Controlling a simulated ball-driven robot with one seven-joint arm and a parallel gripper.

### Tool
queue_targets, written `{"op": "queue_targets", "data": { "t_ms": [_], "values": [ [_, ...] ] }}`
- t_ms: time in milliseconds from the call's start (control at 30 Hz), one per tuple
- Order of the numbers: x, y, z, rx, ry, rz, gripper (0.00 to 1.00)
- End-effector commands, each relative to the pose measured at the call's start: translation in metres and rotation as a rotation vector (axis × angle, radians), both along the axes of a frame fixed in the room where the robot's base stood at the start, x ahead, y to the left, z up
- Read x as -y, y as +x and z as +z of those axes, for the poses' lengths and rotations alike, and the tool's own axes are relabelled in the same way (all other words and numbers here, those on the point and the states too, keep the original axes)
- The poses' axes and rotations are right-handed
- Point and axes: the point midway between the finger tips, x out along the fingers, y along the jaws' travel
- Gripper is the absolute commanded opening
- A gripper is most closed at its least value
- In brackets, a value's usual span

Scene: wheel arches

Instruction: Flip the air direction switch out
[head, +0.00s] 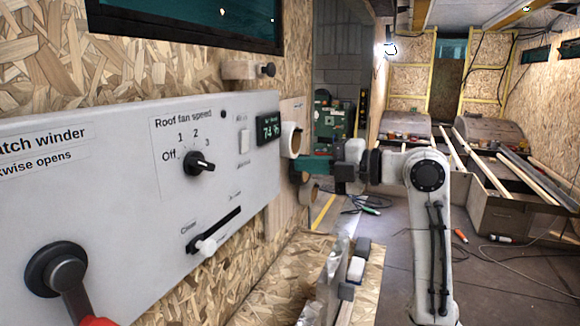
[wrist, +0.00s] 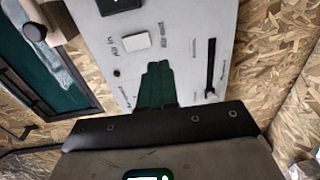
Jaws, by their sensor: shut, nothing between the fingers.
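The air direction switch is most likely the small white rocker (head: 244,141) on the white control panel (head: 120,200), left of the humidity-style display (head: 269,127). Its small labels are too blurred to read. In the wrist view the white rocker (wrist: 136,41) shows just beyond and left of my fingertips. In the wrist view the closed fingers (wrist: 158,66) overlap the panel face. I cannot tell whether they touch it. The rocker's tilt is unclear.
The panel also holds a black fan-speed knob (head: 200,166), a slider with a white handle (head: 207,246) and a red-gripped crank (head: 68,275). Rolls (head: 290,139) hang on the wall beyond the panel. A wooden bench (head: 262,290) stands below. The floor behind my arm has open room.

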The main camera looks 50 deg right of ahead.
Motion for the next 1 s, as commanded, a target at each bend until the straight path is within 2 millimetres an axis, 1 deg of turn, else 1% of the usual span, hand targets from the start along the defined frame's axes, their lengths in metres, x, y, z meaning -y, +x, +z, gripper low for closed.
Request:
{"op": "queue_targets", "data": {
  "t_ms": [33,100,267,1000],
  "values": [
    [0.003,-0.007,-0.003,0.000,0.000,-0.002,0.00],
    [0.006,-0.014,-0.003,0.001,0.001,-0.002,0.00],
    [0.009,-0.023,-0.004,0.000,0.000,0.000,0.00],
    [0.009,-0.024,-0.003,0.000,0.001,0.000,0.00]
  ]
}}
